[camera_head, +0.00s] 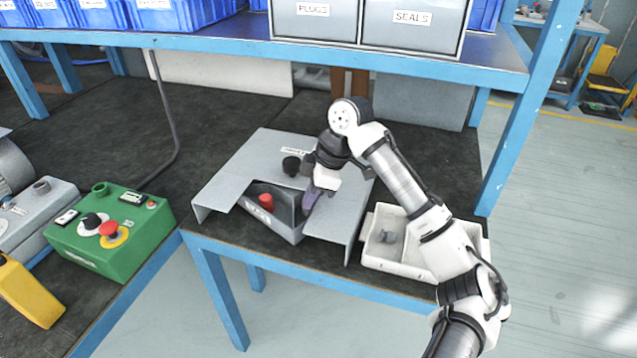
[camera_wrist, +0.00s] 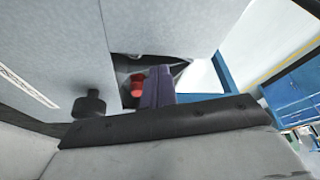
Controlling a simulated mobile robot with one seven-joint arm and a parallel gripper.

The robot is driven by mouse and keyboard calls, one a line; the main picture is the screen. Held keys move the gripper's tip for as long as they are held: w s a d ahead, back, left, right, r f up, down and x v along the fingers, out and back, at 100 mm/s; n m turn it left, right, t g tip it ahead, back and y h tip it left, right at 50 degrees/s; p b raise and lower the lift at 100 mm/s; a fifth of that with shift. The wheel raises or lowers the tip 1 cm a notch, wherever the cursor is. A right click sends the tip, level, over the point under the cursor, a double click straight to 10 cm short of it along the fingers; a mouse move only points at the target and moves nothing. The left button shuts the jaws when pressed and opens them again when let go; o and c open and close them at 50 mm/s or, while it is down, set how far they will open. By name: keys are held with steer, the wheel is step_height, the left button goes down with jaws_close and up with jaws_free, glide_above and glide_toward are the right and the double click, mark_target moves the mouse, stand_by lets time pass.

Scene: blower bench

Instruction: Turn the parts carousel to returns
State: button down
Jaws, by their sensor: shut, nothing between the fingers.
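The parts carousel sits under a grey sheet-metal cover (camera_head: 245,165) on the bench. A front opening shows one grey compartment (camera_head: 287,232) with a red part (camera_head: 266,202) in it. A label on its front wall is too small to read. A black knob (camera_head: 291,165) stands on top of the cover. My gripper (camera_head: 309,203) is shut and empty, its purple fingers pointing down at the right side of the opening. In the wrist view the fingers (camera_wrist: 157,88) are beside the red part (camera_wrist: 137,85); whether they touch a compartment wall cannot be told. The rest of the carousel is hidden.
A white divided tray (camera_head: 384,260) with a small grey part stands right of the cover. A green control box (camera_head: 108,235) with a red button is at the left. A blue-edged shelf (camera_head: 200,50) with bins hangs above the back.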

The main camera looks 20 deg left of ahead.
steer(key=shift+x, duration=1.85)
steer(key=shift+a, duration=0.1)
steer(key=shift+a+m+p, duration=0.1)
steer(key=shift+m+p, duration=0.25)
steer(key=shift+m, duration=0.05)
steer(key=shift+s, duration=0.15)
steer(key=shift+a+m+t, duration=0.1)
steer(key=shift+m+t, duration=0.2)
